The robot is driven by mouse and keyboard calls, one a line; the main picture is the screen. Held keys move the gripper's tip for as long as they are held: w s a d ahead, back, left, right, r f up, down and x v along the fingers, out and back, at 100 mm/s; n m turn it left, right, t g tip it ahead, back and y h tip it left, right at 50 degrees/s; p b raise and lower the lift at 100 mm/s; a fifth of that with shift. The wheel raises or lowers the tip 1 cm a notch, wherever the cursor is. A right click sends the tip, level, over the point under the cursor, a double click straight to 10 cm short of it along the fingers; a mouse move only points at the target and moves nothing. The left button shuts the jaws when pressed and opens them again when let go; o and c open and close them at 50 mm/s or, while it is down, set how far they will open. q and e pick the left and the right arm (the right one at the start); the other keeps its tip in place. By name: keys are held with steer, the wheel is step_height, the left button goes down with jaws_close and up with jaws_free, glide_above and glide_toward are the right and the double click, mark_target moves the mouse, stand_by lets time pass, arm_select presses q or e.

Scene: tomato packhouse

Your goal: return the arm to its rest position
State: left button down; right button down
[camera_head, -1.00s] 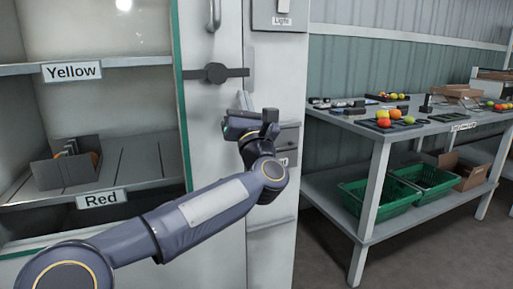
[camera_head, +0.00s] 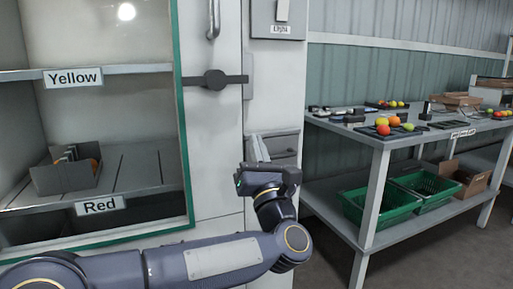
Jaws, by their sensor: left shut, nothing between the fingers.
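My left arm (camera_head: 205,262) comes in from the lower left and lies low across the view. Its gripper (camera_head: 262,172) points up and away from me, in front of the white cabinet's lower right part. The gripper is shut with nothing in it and appears apart from the cabinet, though the depth is hard to judge. My right gripper is not in view.
A glass-fronted cabinet with a green-edged door (camera_head: 186,150) stands at the left, its shelves labelled Yellow (camera_head: 73,77) and Red (camera_head: 103,205). A grey table (camera_head: 352,131) with tomatoes stands at the right. Green crates (camera_head: 383,212) sit on its lower shelf.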

arm_select(q)
steer(key=s+a+f+m+g+h+p, duration=0.1)
steer(key=s+a+f+m+g+h, duration=0.25)
steer(key=m, duration=0.55)
steer(key=s+a+f+m+g+h, duration=0.1)
steer(key=a+f+m+g+h, duration=0.1)
steer(key=a+m+h, duration=0.35)
steer(key=s+a+f+m+g+h+p, duration=0.1)
steer(key=s+a+f+m+g+h, duration=0.3)
steer(key=m, duration=0.7)
steer(key=s+a+f+m+g+y+p, duration=0.1)
steer(key=s+a+f+m+g+y, duration=0.2)
steer(key=s+f, duration=0.45)
steer(key=s+a+f+m+g, duration=0.2)
steer(key=s+a+f+g, duration=0.1)
steer(key=s+a+f, duration=0.4)
steer(key=s+a+f+m+g+y+p, duration=0.1)
steer(key=s+a+f+m+g+y, duration=0.15)
steer(key=s+f, duration=0.45)
step_height(320, 180, up, 39)
steer(key=s+p, duration=0.1)
steer(key=p, duration=3.5)
steer(key=shift+s+g+p, duration=0.3)
steer(key=shift+s+p, duration=0.1)
steer(key=shift+h, duration=0.25)
